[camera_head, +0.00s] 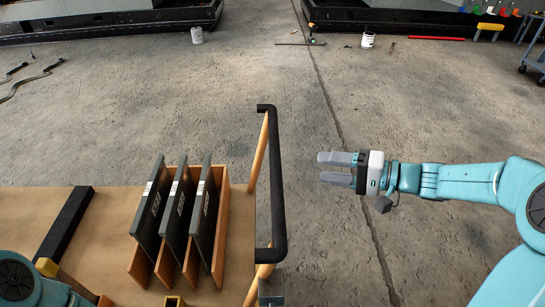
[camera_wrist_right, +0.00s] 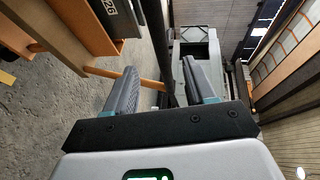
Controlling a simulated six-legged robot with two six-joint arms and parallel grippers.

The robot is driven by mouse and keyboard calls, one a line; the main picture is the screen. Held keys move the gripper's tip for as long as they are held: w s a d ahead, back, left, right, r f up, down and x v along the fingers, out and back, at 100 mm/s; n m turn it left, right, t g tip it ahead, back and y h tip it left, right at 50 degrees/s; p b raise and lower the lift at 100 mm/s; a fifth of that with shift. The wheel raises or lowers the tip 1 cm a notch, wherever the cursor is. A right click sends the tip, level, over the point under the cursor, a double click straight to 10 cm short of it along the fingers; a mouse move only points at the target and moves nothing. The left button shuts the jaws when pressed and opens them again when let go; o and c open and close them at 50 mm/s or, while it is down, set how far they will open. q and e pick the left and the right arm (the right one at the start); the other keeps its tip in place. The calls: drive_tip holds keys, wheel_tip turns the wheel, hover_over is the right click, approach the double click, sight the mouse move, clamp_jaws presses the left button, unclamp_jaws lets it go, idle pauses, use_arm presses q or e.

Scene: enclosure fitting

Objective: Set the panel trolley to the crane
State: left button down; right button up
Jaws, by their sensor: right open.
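The panel trolley (camera_head: 110,219) stands at the lower left of the head view, with a flat wooden deck. Three dark grey panels (camera_head: 181,206) stand tilted in its wooden rack. A black push handle (camera_head: 277,170) on wooden struts runs along its right side. My right gripper (camera_head: 322,168) is open and empty, right of the handle and apart from it, fingers pointing at it. In the right wrist view the handle (camera_wrist_right: 157,40) appears between the open fingers (camera_wrist_right: 160,85). My left arm shows at the lower left corner; its gripper is out of view. I cannot identify the crane.
Bare concrete floor (camera_head: 400,105) lies ahead and around the trolley. Dark-edged platforms (camera_head: 110,27) stand at the back. White buckets (camera_head: 368,39), a red bar (camera_head: 436,38) and a yellow stool (camera_head: 489,29) are far off. Cables (camera_head: 30,80) lie at far left.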

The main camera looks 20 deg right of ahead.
sight(274, 162)
drive_tip(key=p+x, duration=0.1)
drive_tip(key=x, duration=1.2)
drive_tip(key=shift+w+a+f+p, duration=0.1)
drive_tip(key=shift+a+p, duration=0.1)
drive_tip(key=shift+p, duration=0.2)
drive_tip(key=shift+c, duration=0.4)
clamp_jaws()
